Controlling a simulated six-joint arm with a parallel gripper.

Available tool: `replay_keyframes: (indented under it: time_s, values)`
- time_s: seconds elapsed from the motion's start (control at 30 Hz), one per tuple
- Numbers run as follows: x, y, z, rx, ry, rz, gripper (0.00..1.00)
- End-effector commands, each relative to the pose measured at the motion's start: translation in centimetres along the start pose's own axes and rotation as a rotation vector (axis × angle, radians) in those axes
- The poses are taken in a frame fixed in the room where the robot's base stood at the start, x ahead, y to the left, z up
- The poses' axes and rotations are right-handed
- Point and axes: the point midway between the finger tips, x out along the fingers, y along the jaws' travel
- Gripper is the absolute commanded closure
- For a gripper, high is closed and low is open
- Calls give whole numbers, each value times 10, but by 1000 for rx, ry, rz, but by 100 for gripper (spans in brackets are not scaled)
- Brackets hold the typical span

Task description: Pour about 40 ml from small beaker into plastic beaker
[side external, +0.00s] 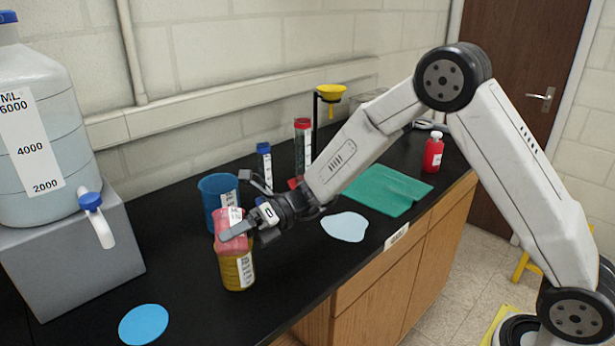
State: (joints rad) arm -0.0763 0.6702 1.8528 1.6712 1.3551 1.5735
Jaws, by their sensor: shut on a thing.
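My gripper (240,228) is shut on a small beaker (228,217) with pink-red contents and a white label. The beaker looks slightly tilted, and a finger crosses its front. Directly below it in the picture stands an amber-yellow container (236,270) with a white label, upright on the black bench. The held beaker overlaps its rim, and I cannot tell whether they touch. A blue beaker (208,186) with a label stands upright just behind, partly hidden by the held one. I cannot tell which of these two is the plastic beaker. No stream of liquid is visible.
A large carboy (40,140) with a spigot (98,220) stands on a grey block at left. Blue-capped (264,165) and red-capped (302,140) tubes and a yellow funnel (330,94) stand behind my wrist. A blue disc (144,324), pale patch (345,227), green cloth (388,190) and red bottle (433,155) occupy the bench.

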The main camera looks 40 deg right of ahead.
Motion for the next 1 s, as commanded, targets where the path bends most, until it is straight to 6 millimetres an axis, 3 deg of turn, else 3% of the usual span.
replay_keyframes:
  time_s: [1.0]
  values:
    - [7, 13, -4, 111, -17, 47, 92]
